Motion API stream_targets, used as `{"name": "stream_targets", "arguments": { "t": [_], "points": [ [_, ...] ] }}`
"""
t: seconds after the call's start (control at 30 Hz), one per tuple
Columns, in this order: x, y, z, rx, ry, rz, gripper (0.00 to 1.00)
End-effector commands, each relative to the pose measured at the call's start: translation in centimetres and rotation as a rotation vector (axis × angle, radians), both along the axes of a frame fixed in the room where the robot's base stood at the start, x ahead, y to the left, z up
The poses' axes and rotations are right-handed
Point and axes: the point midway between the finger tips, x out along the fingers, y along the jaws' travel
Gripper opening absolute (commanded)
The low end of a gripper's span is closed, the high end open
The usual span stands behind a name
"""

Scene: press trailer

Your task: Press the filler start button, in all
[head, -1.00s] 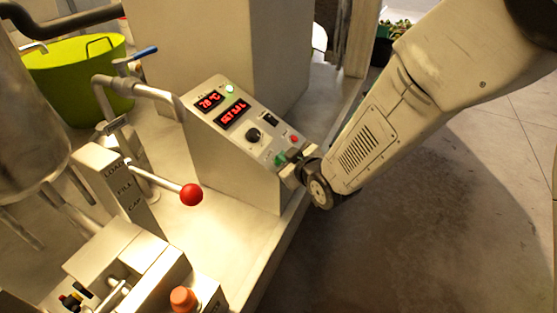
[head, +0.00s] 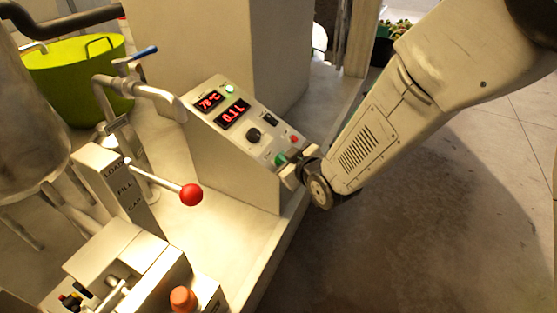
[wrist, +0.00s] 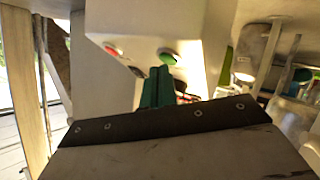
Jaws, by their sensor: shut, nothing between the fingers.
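The filler control box (head: 222,150) has a sloped panel with two red displays, a black knob and buttons. The upper display (head: 210,101) reads about 78 °C; the lower display (head: 233,113) appears to read 0.1 L. The green button (head: 281,159) is at the panel's lower edge, partly hidden by my gripper (head: 293,158). In the wrist view the green button (wrist: 168,58) shows just beyond the tips of my shut, empty green fingers (wrist: 157,85). I cannot tell whether they touch it. The red button (head: 294,139) is beside it, also in the wrist view (wrist: 113,51).
A red-knobbed lever (head: 191,194) on a LOAD/FILL/CAP post (head: 113,178) stands left of the box. An orange knob (head: 183,299) is in front. A lime tub (head: 70,70) stands at the back left. Open floor (head: 400,240) lies right of the bench.

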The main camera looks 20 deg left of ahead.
Motion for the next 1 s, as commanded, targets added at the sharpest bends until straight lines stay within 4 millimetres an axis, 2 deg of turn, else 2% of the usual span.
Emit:
{"name": "stream_targets", "arguments": {
  "t": [0.13,0.53,1.0],
  "points": [
    [0.0,-0.4,0.8,0.002,-0.001,0.0,0.0],
    [0.0,-0.6,1.2,0.001,-0.001,0.0,0.0],
    [-0.2,-2.6,5.0,0.002,-0.003,0.0,0.0]
  ]
}}
